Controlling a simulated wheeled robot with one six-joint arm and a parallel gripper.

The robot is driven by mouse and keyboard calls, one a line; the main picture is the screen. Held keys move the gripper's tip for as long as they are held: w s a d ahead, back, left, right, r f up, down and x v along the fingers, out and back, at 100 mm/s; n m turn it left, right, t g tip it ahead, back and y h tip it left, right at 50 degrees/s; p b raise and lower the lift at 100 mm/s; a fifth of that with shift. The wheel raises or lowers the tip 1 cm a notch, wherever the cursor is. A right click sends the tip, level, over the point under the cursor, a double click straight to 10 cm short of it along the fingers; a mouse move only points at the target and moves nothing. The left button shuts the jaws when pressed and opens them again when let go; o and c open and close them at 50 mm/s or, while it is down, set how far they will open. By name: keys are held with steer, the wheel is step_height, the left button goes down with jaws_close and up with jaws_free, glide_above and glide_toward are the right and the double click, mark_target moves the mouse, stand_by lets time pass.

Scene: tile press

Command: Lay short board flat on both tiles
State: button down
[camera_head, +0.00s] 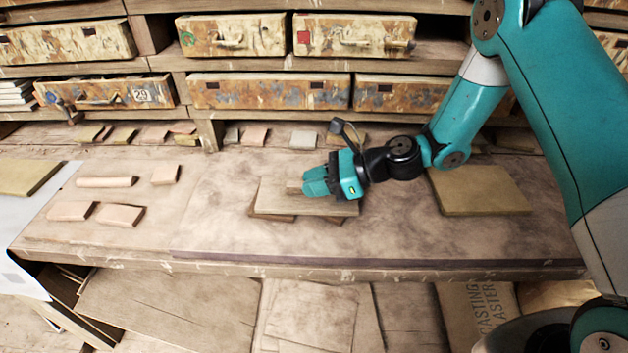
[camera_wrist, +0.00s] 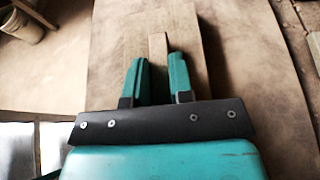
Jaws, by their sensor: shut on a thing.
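The short board (camera_head: 283,202), a light brown flat piece, lies level at the middle of the bench. The brown edges of two tiles show from under it, one at the left (camera_head: 270,216) and one near the right (camera_head: 332,221). Most of both tiles is hidden. My gripper (camera_head: 306,186) is over the board, shut on a narrow raised strip on its top. In the wrist view the strip (camera_wrist: 157,52) stands between my two fingers, with the board (camera_wrist: 195,45) beneath. I cannot tell whether the board touches both tiles or hovers slightly above.
A thick olive-brown slab (camera_head: 480,190) lies at the right of the bench. Several pale clay pieces (camera_head: 120,215) lie at the left. Small sample tiles (camera_head: 253,135) line the back, below shelves with painted drawers (camera_head: 270,91). The bench front is clear.

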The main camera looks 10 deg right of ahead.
steer(key=shift+f, duration=0.1)
steer(key=c, duration=0.9)
jaws_free()
steer(key=b+v, duration=0.1)
steer(key=v, duration=1.6)
steer(key=shift+d+b, duration=0.2)
steer(key=shift+b, duration=0.2)
steer(key=shift+r, duration=0.2)
step_height(320, 180, up, 7)
steer(key=p, duration=0.8)
steer(key=shift+f+p, duration=0.1)
steer(key=shift+p, duration=0.3)
